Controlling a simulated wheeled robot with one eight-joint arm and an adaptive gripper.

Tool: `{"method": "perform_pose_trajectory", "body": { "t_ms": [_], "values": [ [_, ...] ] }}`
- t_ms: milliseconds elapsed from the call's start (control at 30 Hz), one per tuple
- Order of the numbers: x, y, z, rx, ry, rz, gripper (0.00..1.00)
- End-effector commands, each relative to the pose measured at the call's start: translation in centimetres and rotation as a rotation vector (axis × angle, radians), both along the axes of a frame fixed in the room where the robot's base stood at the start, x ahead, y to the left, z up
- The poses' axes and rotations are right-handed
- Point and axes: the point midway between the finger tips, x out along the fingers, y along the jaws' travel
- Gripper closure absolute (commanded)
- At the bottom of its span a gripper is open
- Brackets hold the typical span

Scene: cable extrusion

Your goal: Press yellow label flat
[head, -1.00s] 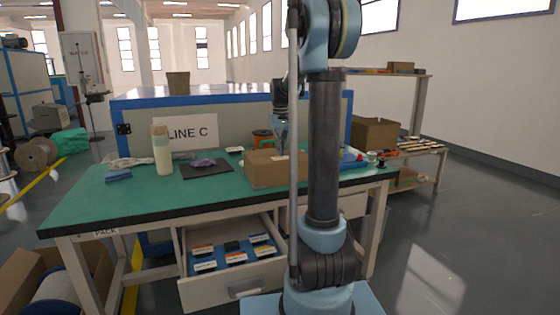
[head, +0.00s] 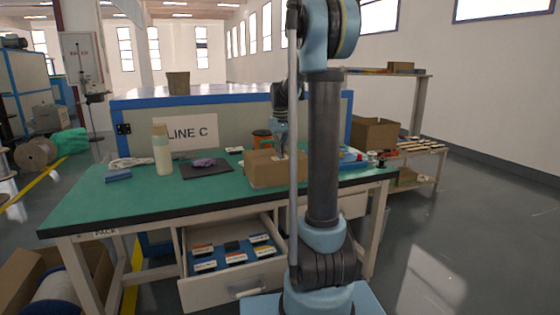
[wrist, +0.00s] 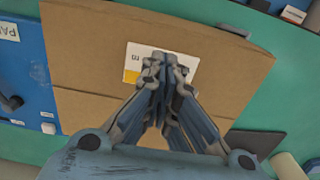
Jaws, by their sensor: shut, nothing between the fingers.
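The label (wrist: 133,62) is white with a yellow patch at its lower left corner. It lies on top of the brown cardboard box (wrist: 80,70), which also stands on the green bench in the head view (head: 262,172). My gripper (wrist: 165,64) is shut and empty, with its fingertips over the label's middle. The fingers hide part of the label. I cannot tell whether the tips touch it. In the head view my gripper (head: 281,154) points down at the box top, and the label cannot be made out there.
A blue tray (wrist: 20,75) lies left of the box in the wrist view. On the green bench (head: 130,205) stand a pale bottle (head: 162,152) and a dark mat (head: 190,174) with a purple item. An open drawer (head: 235,270) holds several small boxes.

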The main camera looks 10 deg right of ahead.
Motion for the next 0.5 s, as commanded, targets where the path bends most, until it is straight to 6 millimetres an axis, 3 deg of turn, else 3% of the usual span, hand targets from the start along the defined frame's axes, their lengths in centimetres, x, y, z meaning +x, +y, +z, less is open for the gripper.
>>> {"method": "perform_pose_trajectory", "body": {
  "t_ms": [233,500],
  "values": [
    [0.0,0.0,0.3,0.0,0.0,0.0,1.0],
    [0.0,0.0,2.8,0.0,0.0,0.0,1.0]
  ]
}}
